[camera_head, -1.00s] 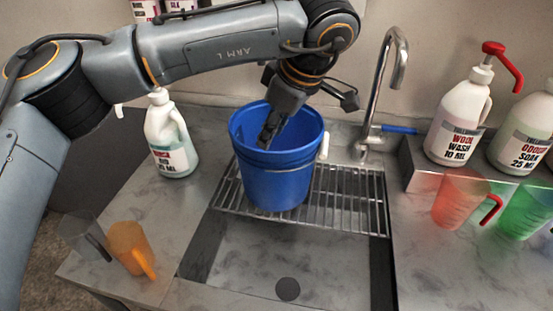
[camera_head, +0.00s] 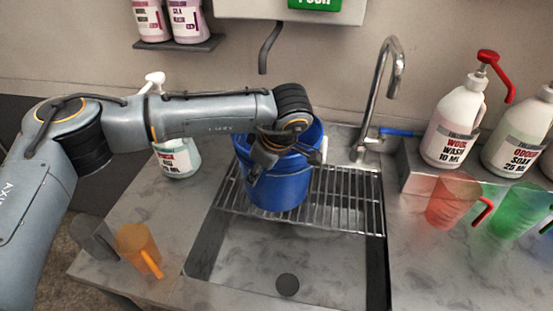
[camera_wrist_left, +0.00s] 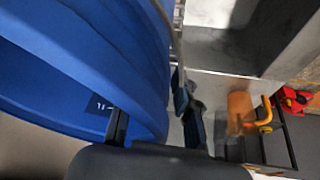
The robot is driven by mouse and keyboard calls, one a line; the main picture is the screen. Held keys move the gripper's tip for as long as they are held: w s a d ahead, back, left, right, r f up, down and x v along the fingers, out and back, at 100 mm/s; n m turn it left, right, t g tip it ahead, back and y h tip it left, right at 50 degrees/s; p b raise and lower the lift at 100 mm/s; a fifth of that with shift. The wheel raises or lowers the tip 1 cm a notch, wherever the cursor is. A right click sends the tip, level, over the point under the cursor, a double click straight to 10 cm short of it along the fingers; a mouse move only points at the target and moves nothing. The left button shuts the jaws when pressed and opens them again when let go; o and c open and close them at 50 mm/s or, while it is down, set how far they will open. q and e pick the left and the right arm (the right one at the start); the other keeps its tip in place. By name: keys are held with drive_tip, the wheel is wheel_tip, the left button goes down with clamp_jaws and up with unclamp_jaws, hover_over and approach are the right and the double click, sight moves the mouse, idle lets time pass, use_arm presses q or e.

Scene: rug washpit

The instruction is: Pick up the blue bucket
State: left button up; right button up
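The blue bucket (camera_head: 282,190) stands upright on the wire rack over the sink. My left gripper (camera_head: 256,170) is at the near left part of its rim, with the forearm crossing above the bucket's back left. In the left wrist view the bucket wall (camera_wrist_left: 125,60) runs between the two fingers (camera_wrist_left: 155,125). One finger is on the inner side and the other on the outer side, with a gap beside the outer one. The gripper looks open around the rim. My right gripper is in neither view.
The rack (camera_head: 345,200) spans the sink's back, with the tap (camera_head: 393,70) behind it. A white bottle (camera_head: 178,158) stands behind my left arm. An orange jug (camera_head: 138,248) is at left; red (camera_head: 452,200) and green (camera_head: 520,210) jugs are at right.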

use_arm(q)
clamp_jaws()
drive_tip(key=shift+w+r, duration=0.1)
drive_tip(key=shift+r, duration=0.1)
idle(0.3)
